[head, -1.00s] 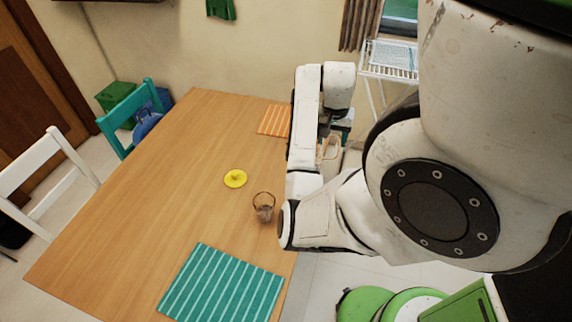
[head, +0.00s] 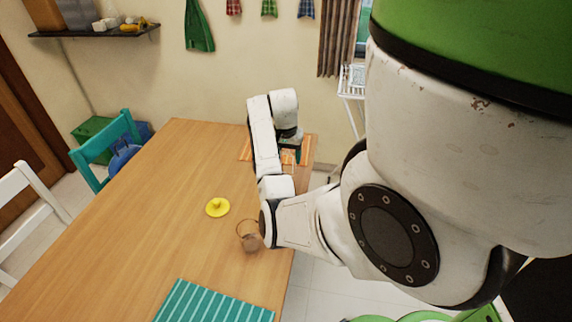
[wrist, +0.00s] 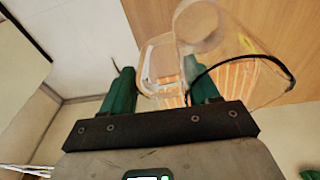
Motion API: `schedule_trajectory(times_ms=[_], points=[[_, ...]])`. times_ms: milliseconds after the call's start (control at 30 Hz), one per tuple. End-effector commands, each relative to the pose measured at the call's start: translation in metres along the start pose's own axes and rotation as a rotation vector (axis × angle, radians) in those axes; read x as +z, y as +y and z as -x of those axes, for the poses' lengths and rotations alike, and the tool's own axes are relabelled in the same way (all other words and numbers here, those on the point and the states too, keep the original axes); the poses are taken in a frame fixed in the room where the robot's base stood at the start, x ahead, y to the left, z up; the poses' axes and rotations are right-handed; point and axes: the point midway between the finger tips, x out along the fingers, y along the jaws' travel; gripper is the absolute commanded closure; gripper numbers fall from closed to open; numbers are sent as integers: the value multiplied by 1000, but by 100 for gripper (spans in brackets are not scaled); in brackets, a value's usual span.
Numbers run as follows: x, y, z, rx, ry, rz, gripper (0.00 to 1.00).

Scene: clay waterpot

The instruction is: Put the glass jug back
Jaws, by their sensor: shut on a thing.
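The clear glass jug (wrist: 215,45) shows in the wrist view, just beyond my gripper fingers. My gripper (wrist: 160,88) is shut on the jug, with its green fingers at the handle side. The striped orange mat (wrist: 238,78) shows through and beside the glass. In the head view, my gripper (head: 298,154) is over the far right end of the table, at the orange mat (head: 246,151). The jug is mostly hidden there by my arm. I cannot tell whether its base touches the mat.
The wooden table (head: 165,215) has much clear room on its left. A yellow knobbed object (head: 217,207) and a small brown pot with a hoop handle (head: 251,242) stand near my arm. A teal striped mat (head: 210,304) lies at the front. Chairs stand at left.

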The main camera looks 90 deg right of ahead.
Motion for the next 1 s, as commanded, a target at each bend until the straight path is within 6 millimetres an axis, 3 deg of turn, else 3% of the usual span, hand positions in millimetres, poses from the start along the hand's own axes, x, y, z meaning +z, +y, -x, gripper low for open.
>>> schedule_trajectory(times_ms=[233, 500, 900, 933, 1000], points=[[-6, -9, -11, -2, 2, -1, 100], [-2, -10, -40, -2, 3, -1, 100], [-1, -11, -46, -2, 3, -1, 100], [0, -10, -47, -1, 0, -1, 39], [0, -10, -47, -1, 0, -1, 32]])
